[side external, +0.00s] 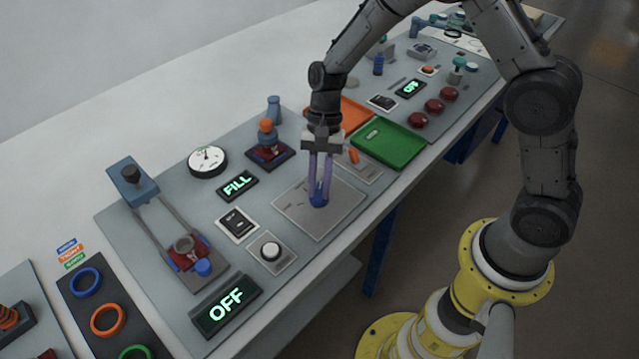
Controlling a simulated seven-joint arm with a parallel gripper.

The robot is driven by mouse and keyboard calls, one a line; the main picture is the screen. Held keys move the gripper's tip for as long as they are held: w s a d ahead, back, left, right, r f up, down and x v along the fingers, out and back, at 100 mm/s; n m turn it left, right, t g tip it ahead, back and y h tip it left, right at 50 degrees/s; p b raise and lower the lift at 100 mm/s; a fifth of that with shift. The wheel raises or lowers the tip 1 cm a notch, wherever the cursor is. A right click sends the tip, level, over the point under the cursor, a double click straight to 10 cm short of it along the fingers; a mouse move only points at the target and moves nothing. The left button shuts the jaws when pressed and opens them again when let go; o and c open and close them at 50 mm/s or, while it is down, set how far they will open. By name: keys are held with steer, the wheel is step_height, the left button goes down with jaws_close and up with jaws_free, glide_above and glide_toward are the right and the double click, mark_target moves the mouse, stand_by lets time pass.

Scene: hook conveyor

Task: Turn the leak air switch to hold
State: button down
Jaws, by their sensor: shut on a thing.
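A blue knob (318,202) sits on a light grey square plate (290,208) on the panel. It appears to be the leak air switch, but the plate's markings are too small to read. My gripper (319,193) points straight down over the plate, with its purple fingers shut on the blue knob. The fingers hide much of the knob, so its turned position cannot be told. A display (238,186) left of the plate reads FILL in green.
A green tray (388,143) and an orange tray (352,112) lie behind my gripper. Red buttons (434,106) stand farther right.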

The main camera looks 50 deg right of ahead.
steer(key=n, duration=0.2)
steer(key=n+g+h, duration=0.1)
steer(key=n, duration=0.2)
steer(key=shift+w+a+n+h, duration=0.1)
steer(key=shift+w+n+h, duration=0.05)
steer(key=shift+n+h, duration=0.15)
steer(key=n+h, duration=0.1)
steer(key=n, duration=0.1)
steer(key=n+h, duration=0.1)
steer(key=n, duration=0.2)
steer(key=shift+a+n+g, duration=0.15)
steer(key=shift+n+g, duration=0.15)
steer(key=shift+g, duration=0.1)
steer(key=c, duration=0.8)
jaws_free()
steer(key=shift+r, duration=0.1)
steer(key=v, duration=1.3)
steer(key=shift+w+r, duration=0.2)
steer(key=shift+r, duration=0.05)
